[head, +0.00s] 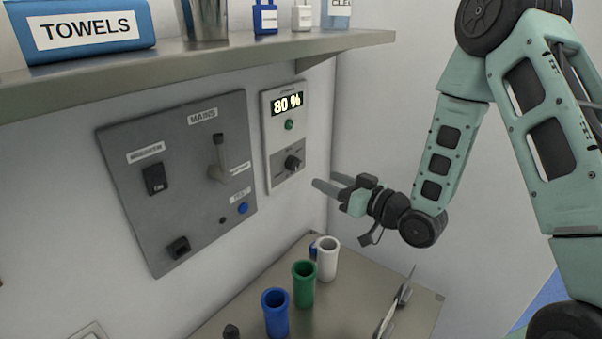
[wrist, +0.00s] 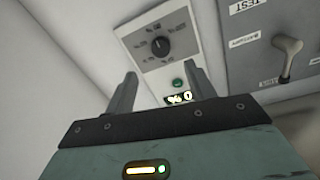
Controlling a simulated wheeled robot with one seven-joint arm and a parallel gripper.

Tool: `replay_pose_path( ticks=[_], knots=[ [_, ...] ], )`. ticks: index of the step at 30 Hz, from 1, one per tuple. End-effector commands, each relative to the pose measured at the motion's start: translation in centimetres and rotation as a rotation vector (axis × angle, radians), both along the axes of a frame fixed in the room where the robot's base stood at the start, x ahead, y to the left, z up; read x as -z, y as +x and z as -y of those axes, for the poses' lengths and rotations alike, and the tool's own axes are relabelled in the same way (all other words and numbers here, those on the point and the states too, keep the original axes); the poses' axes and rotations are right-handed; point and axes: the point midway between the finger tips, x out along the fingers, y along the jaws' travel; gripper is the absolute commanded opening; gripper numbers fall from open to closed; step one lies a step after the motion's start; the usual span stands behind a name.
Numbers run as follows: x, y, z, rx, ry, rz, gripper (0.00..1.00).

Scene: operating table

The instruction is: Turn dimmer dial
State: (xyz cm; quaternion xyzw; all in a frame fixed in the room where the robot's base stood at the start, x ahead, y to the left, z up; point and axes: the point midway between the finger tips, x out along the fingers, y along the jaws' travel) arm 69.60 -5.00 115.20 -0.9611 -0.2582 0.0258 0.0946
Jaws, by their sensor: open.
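The dimmer dial (head: 293,162) is a round black knob low on a light grey panel (head: 272,150) on the wall. Above it are a green button or light (head: 289,125) and a lit display (head: 287,103) reading 80 %. My gripper (head: 324,180) is open and empty, to the right of the dial and slightly lower in the head view, pointing toward the wall. In the wrist view, turned upside down, the dial (wrist: 160,46) lies beyond and between the spread fingers (wrist: 160,74), apart from them. Its scale marks are too small to read. The display there is partly hidden.
A dark grey MAINS panel (head: 190,235) with a lever (head: 218,165) is left of the dimmer. A metal shelf (head: 200,65) overhangs both. Below, a table (head: 350,305) carries blue, green and white cups (head: 304,285). The wall corner is close right of the dimmer panel.

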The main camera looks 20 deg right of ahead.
Motion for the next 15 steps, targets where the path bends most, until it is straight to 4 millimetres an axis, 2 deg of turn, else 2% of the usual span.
replay_pose_path(
  ticks=[1, 9, 15],
  knots=[
    [-0.6, 0.8, -0.6, -0.004, 0.002, 0.001, 0.55],
    [-0.6, 5.2, -3.1, -0.002, 0.002, 0.001, 0.55],
    [-0.4, 7.5, -4.4, -0.001, 0.001, 0.001, 0.55]
  ],
)
